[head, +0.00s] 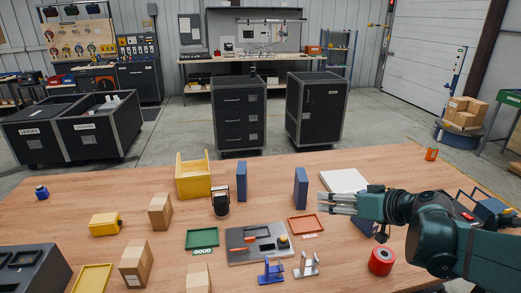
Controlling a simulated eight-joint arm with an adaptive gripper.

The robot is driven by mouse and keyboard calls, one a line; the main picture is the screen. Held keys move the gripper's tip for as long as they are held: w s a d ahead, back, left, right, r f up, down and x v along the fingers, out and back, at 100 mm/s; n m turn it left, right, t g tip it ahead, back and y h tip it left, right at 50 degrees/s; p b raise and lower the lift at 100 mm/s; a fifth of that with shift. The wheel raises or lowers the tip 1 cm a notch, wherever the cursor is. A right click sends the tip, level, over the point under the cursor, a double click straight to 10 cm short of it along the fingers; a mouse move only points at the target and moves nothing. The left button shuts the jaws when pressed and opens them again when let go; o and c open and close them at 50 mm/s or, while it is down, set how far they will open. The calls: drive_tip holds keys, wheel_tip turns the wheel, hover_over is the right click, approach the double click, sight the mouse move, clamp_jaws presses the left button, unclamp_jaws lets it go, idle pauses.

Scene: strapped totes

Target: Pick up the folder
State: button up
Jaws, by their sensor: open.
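Two slim blue upright objects that look like folders or binders stand on the wooden table; one blue folder (241,181) is near the middle and the other blue folder (300,188) is to its right. I cannot tell which one the task means. My gripper (324,203) comes in from the right, its fingers pointing left, open and empty. Its fingertips are just right of and slightly below the right blue folder in the picture, apart from it. A flat white item (343,181) lies behind my gripper. Another blue item is partly hidden under my arm.
A yellow holder (194,178), a black item (221,203), cardboard boxes (160,210), a green tray (202,238), a red tray (305,226) and a grey board (245,256) share the table. A red roll (381,261) sits below my arm.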

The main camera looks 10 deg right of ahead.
drive_tip(key=s+d+r+n+t, duration=0.15)
drive_tip(key=d+t, duration=0.55)
drive_tip(key=d, duration=1.4)
wheel_tip(320, 180, down, 9)
drive_tip(key=shift+w+a+f+h+b, duration=0.2)
drive_tip(key=shift+a+h+b, duration=0.1)
drive_tip(key=shift+h, duration=0.1)
drive_tip(key=shift+m, duration=0.25)
drive_tip(key=shift+x, duration=1.2)
drive_tip(key=shift+w, duration=0.1)
drive_tip(key=shift+b+x, duration=0.9)
drive_tip(key=shift+x, duration=1.65)
drive_tip(key=shift+c, duration=0.5)
drive_tip(key=c, duration=1.2)
